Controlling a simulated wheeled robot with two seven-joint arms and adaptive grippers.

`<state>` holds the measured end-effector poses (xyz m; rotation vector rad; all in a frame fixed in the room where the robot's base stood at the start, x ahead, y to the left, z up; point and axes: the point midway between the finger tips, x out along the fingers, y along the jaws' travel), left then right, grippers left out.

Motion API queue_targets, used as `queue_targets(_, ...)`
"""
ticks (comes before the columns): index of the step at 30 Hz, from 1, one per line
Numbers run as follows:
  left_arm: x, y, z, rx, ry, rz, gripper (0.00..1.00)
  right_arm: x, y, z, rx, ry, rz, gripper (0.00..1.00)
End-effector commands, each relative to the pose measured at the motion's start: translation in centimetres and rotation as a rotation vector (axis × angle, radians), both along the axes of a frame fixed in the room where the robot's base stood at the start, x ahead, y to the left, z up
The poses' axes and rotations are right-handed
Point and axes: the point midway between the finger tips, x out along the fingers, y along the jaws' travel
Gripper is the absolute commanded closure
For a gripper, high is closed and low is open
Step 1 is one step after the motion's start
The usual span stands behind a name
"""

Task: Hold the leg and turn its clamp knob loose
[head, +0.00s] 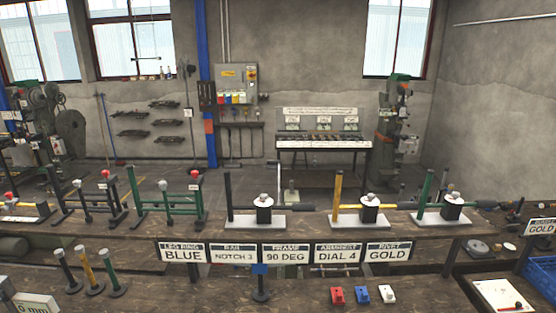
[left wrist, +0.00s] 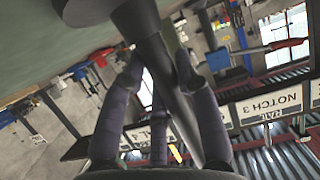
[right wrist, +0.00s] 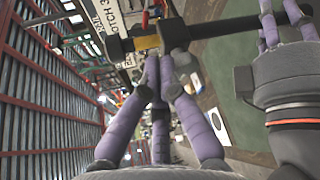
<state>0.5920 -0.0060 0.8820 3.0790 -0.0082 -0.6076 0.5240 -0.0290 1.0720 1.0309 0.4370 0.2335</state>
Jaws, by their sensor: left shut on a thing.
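The leg is a dark round bar. In the left wrist view the leg (left wrist: 147,38) runs between the purple fingers of my left gripper (left wrist: 160,68), which is shut on it. In the right wrist view the leg (right wrist: 228,27) lies across the top, with my left gripper (right wrist: 285,22) around its right part. A dark collar (right wrist: 174,36) and a brass-coloured band (right wrist: 146,43) sit toward its left end. The fingertips of my right gripper (right wrist: 160,68) are drawn close together just below the collar. The clamp knob is not clear; the fingers may hide it.
In the head view neither gripper shows. Small presses with white bases (head: 258,221) and green frames (head: 168,205) stand along the rear bench (head: 130,237). Label plates (head: 288,253) hang on its front. The near bench carries upright posts (head: 88,272) and coloured blocks (head: 362,293).

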Motion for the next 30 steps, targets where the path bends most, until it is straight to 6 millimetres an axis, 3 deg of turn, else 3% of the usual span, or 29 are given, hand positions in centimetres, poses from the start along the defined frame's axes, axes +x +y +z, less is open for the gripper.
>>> queue_targets(8, 0.0, 0.0, 0.0, 0.000, 0.000, 0.001, 1.00, -0.7, -0.3, 0.3, 0.001, 0.000, 0.000, 1.00)
queue_targets(22, 0.0, 0.0, 0.0, 0.000, -0.001, 0.001, 1.00, -5.4, -0.1, 0.3, 0.000, 0.001, 0.000, 1.00)
queue_targets(30, 0.0, 0.0, 0.0, 0.000, -0.001, 0.001, 1.00, -6.0, -0.1, 0.3, 0.000, 0.000, 0.000, 1.00)
